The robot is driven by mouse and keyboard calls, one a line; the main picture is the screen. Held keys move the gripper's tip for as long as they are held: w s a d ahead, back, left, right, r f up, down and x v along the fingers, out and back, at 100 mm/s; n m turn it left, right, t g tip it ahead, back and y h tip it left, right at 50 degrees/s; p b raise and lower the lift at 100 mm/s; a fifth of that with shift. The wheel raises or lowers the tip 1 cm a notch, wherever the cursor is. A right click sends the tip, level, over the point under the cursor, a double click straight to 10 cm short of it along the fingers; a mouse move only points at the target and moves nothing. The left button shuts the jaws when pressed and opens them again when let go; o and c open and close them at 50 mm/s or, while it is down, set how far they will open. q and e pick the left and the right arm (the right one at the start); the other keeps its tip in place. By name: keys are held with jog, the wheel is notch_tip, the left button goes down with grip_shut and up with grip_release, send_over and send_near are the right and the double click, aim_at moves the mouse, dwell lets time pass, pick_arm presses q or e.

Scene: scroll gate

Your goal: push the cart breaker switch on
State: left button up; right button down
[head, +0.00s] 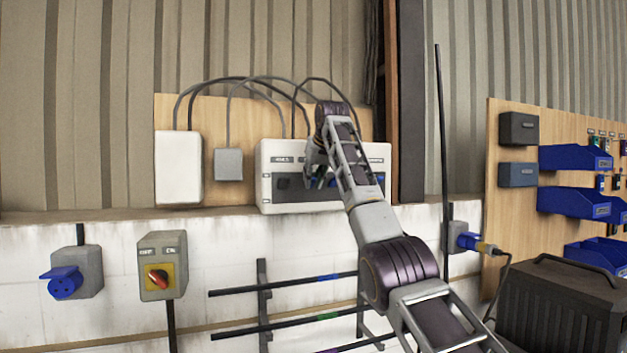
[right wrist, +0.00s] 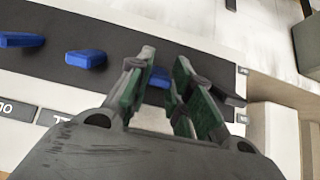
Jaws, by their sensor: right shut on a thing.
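The white breaker panel (head: 268,200) is on a wooden board on the wall, with a dark strip holding a row of switches under small labels. My right gripper (head: 318,178) is at the panel front, and my forearm hides part of the row. In the right wrist view, my right gripper (right wrist: 164,74) has its green-padded fingers on either side of a blue switch (right wrist: 159,78), with only a small gap between them. Two other blue switches (right wrist: 86,58) stand clear of the fingers. I cannot read which label is the cart's. My left gripper is not in view.
A white box (head: 178,170) and a small grey box (head: 228,163) are left of the panel. Below are a rotary OFF/ON switch (head: 161,278) and a blue socket (head: 65,282). A rack of rods (head: 262,300) stands under the panel. Blue bins (head: 575,160) hang at right.

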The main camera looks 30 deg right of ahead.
dwell(0.4)
jog(key=c, duration=1.3)
grip_release()
jog(key=shift+r, duration=0.15)
jog(key=v, duration=1.1)
jog(key=shift+s+r, duration=0.25)
jog(key=shift+r, duration=0.05)
